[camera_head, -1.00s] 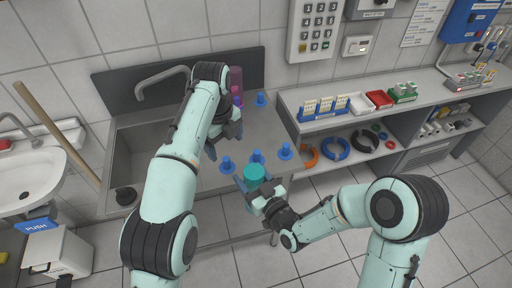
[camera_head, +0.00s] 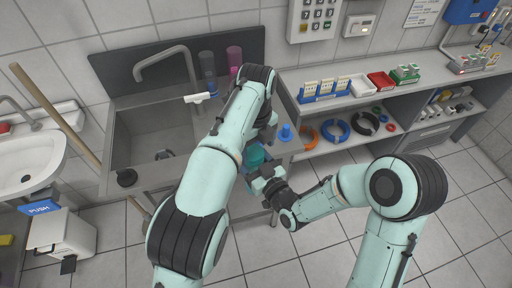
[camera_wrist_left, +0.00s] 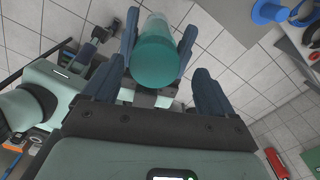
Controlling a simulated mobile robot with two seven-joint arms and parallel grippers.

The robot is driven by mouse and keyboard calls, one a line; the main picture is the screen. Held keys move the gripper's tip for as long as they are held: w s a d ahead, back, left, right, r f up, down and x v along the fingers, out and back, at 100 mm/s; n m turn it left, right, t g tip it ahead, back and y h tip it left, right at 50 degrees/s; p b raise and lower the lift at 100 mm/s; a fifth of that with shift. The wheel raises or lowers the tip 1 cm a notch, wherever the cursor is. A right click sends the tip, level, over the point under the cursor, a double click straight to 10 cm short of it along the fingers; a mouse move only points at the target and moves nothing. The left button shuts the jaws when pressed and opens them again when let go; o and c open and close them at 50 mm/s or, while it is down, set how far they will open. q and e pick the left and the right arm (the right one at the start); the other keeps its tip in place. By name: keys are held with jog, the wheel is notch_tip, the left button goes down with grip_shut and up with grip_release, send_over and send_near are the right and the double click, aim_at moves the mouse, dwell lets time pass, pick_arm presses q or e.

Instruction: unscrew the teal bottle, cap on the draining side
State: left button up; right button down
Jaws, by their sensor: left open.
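The teal bottle (camera_head: 255,154) is held up at the front edge of the counter, and its rounded teal top faces my left wrist camera (camera_wrist_left: 158,55). My right gripper (camera_head: 254,176) is shut around the bottle's body; its fingers show on both sides of it in the left wrist view. My left gripper (camera_head: 263,143) is above the bottle. In the left wrist view its open fingers (camera_wrist_left: 158,90) stand apart, one on each side of the bottle's top, with gaps.
The sink (camera_head: 150,130) is to the left, with a tap (camera_head: 160,55). Blue (camera_head: 207,68) and pink (camera_head: 234,58) cylinders stand at the back. The shelf unit at right holds racks and trays (camera_head: 380,80).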

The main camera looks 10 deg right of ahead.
pick_arm(q)
jog(key=shift+f, duration=0.75)
